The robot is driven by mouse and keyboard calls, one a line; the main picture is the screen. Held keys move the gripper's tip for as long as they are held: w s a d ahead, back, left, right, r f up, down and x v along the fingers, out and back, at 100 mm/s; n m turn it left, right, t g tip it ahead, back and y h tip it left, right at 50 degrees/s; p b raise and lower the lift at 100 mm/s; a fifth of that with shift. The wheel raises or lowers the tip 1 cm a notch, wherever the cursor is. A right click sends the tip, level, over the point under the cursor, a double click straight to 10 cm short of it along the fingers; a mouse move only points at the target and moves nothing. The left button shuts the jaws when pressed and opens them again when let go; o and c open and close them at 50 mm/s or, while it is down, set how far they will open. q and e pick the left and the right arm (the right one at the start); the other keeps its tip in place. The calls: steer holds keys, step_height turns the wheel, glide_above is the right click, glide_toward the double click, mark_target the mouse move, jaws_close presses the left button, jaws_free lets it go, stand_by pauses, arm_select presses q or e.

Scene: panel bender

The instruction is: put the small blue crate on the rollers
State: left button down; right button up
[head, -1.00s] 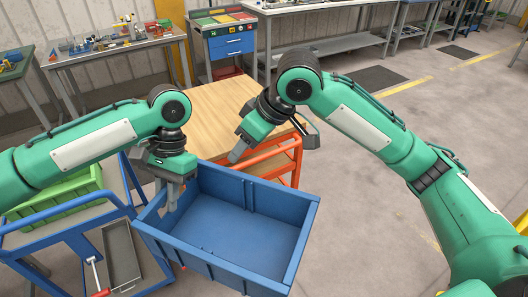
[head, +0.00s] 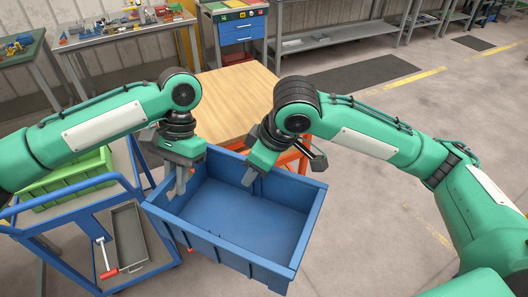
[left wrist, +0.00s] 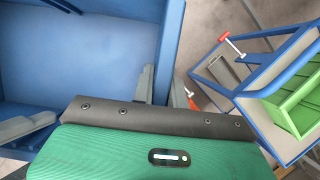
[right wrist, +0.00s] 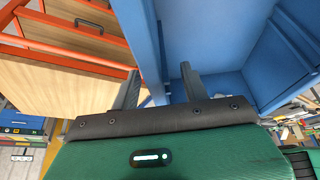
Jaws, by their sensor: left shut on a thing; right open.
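The small blue crate (head: 245,215) is open-topped and looks empty, held up in front of me. My left gripper (head: 179,182) is shut on the crate's left wall, with a finger on each side of it in the left wrist view (left wrist: 165,88). My right gripper (head: 250,176) is at the crate's far wall. In the right wrist view (right wrist: 160,85) its fingers are apart, with the rim of the crate wall between them. I cannot tell whether they touch it. No rollers can be made out.
A blue cart (head: 70,222) with a green crate (head: 70,180) and a grey tray (head: 130,238) stands at the left. A wood-topped orange cart (head: 235,95) is behind the blue crate. Workbenches line the back wall. Floor at the right is clear.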

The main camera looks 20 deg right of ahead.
steer(key=shift+x, duration=1.15)
jaws_close()
arm_select(q)
steer(key=c, duration=1.3)
jaws_free()
steer(key=shift+r, duration=0.1)
